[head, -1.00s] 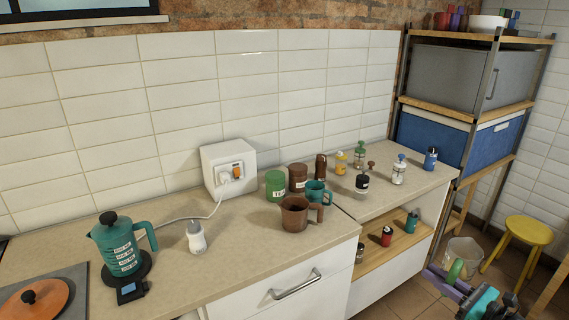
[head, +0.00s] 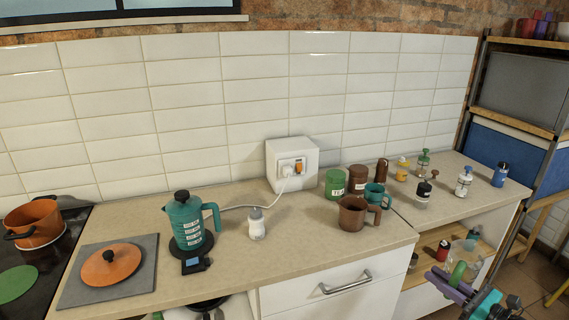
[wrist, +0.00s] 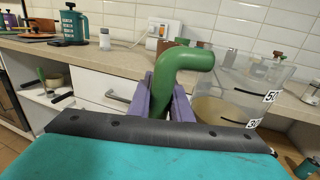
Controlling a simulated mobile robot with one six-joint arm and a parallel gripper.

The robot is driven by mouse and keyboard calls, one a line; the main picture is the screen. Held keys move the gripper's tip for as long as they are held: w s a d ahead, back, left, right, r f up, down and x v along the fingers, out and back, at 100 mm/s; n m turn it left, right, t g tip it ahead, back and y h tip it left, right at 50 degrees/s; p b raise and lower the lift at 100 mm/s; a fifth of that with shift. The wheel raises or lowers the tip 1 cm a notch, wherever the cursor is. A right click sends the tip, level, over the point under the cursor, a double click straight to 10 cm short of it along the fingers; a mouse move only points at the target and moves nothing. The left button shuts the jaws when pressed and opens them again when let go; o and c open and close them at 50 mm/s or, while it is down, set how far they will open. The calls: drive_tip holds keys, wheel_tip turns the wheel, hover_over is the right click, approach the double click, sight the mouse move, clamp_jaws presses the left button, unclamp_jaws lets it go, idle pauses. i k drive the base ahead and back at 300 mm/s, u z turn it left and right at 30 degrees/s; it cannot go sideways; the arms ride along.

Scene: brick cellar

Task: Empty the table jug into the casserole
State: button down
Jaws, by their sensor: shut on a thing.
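A clear jug with a green handle (wrist: 186,62) is held by my gripper (wrist: 162,105), whose purple fingers are shut on the handle. The jug's wall (wrist: 245,85) carries number labels, and a tan patch shows low through it; I cannot tell for sure what is inside. In the head view the jug (head: 466,252) and gripper (head: 455,282) are at the lower right, in front of the counter's open shelf. The orange casserole (head: 35,219) stands uncovered at the far left on the dark hob, far from the jug; its inside is mostly hidden.
An orange lid (head: 110,263) lies on a grey board beside the hob. A teal coffee pot (head: 188,221), a white bottle (head: 257,224), brown and teal mugs (head: 355,213), tins and small bottles stand along the counter. A drawer handle (head: 345,282) sticks out of the front.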

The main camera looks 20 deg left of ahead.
sight(36, 223)
drive_tip(key=u, duration=0.5)
drive_tip(key=k, duration=0.15)
drive_tip(key=u, duration=2.55)
